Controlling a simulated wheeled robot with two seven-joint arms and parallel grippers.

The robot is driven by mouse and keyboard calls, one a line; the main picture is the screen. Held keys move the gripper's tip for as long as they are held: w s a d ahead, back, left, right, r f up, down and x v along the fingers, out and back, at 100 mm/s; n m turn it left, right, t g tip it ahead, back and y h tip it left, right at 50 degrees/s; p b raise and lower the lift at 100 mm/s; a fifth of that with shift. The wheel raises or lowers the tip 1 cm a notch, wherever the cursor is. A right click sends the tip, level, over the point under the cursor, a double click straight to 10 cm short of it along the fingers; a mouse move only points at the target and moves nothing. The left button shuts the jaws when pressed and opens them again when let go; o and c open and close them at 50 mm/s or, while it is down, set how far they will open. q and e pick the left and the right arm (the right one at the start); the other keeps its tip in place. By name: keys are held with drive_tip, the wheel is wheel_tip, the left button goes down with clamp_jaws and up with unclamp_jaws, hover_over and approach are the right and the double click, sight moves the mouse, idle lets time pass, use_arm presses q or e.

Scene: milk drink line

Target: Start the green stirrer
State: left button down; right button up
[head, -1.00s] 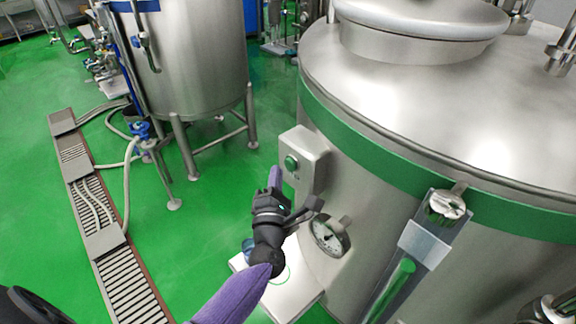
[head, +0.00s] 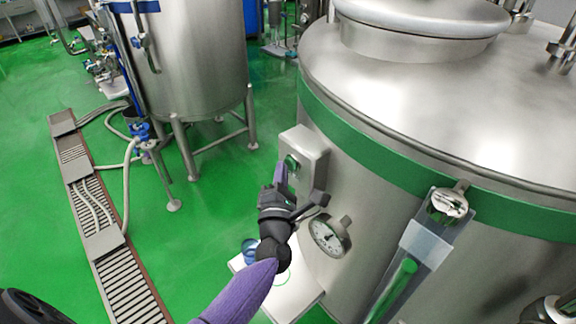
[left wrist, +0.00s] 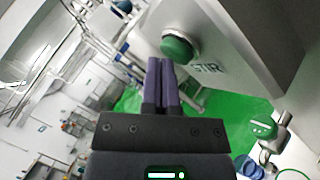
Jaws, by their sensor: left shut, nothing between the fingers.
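The green round button (head: 291,162) sits on a grey control box (head: 305,150) on the side of the large steel tank with the green band (head: 420,175). In the left wrist view the button (left wrist: 178,48) shows close up, with the word STIR (left wrist: 207,69) beside it. My left gripper (head: 282,171) has its purple fingers pressed together and empty, with their tips at the lower left of the button. In the left wrist view the fingertips (left wrist: 160,62) lie just below and left of the button; I cannot tell whether they touch it. My right gripper is not in view.
A round dial gauge (head: 329,235) sticks out from the tank below the box. A level tube (head: 400,275) with green inside stands right of it. A white platform (head: 300,290) with blue rings lies below. A second tank (head: 195,70) and floor grating (head: 120,270) are at left.

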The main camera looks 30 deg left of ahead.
use_arm(q)
drive_tip(key=shift+w, duration=0.2)
drive_tip(key=shift+s, duration=0.1)
drive_tip(key=shift+s+a, duration=0.35)
drive_tip(key=shift+s, duration=0.45)
drive_tip(key=s, duration=0.1)
drive_tip(key=s+a+p, duration=0.1)
drive_tip(key=s, duration=0.1)
drive_tip(key=s+a+p, duration=0.1)
drive_tip(key=s, duration=0.1)
drive_tip(key=shift+s+a, duration=0.1)
drive_tip(key=shift+s, duration=0.15)
